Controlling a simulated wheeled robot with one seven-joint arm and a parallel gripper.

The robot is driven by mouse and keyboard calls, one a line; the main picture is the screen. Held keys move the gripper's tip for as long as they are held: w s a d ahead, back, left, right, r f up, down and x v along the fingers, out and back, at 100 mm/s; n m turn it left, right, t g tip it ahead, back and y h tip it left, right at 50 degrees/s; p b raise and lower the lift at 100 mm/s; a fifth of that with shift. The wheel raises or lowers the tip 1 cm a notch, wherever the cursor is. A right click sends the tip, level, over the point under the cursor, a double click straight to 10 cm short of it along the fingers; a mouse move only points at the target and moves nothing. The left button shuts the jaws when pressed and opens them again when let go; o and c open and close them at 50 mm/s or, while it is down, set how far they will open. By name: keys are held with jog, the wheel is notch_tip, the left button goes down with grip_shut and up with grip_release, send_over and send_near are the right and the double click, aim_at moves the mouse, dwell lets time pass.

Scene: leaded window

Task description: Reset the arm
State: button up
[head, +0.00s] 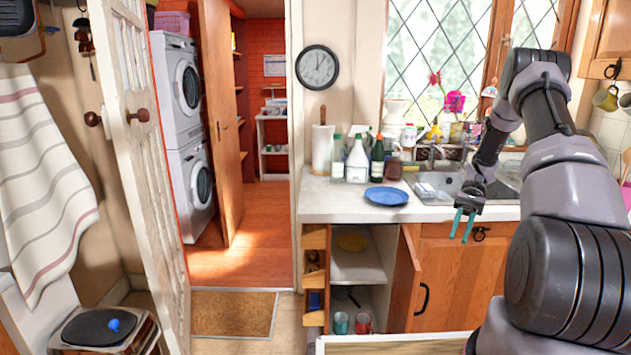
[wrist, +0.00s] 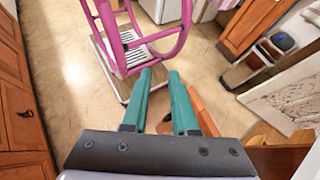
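My arm reaches in from the right side of the head view, bent at the elbow. My gripper (head: 463,225) hangs at its end with teal fingers pointing down, in front of the sink edge and the wooden cabinet door below. In the wrist view my gripper (wrist: 161,78) shows two teal fingers spread apart with nothing between them. The floor and part of a pink chair lie beyond the fingertips.
A blue plate (head: 386,196) lies on the counter (head: 340,205) left of my gripper, with bottles behind it. A cabinet door (head: 405,280) stands open below. The pink chair (wrist: 108,30) stands on the floor. Open floor (wrist: 65,95) shows to its left.

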jog(key=s+a+r+n+t+h, duration=0.1)
jog(key=a+r+t, duration=0.15)
jog(key=r, duration=0.45)
jog(key=s+a+r+t+h, duration=0.2)
jog(key=a+r, duration=0.1)
jog(key=r, duration=0.5)
jog(key=s+a+r+n+t+h, duration=0.1)
jog(key=a+r+t, duration=0.1)
jog(key=r, duration=0.5)
jog(key=s+a+r+t, duration=0.3)
jog(key=s+r+t, duration=0.2)
jog(key=s, duration=0.3)
jog(key=s+a+r+t, duration=0.4)
jog(key=s+r+t, duration=0.1)
jog(key=s+r, duration=0.2)
jog(key=shift+s+a+h, duration=0.3)
jog(key=shift+s+h, duration=0.1)
jog(key=shift+s, duration=0.15)
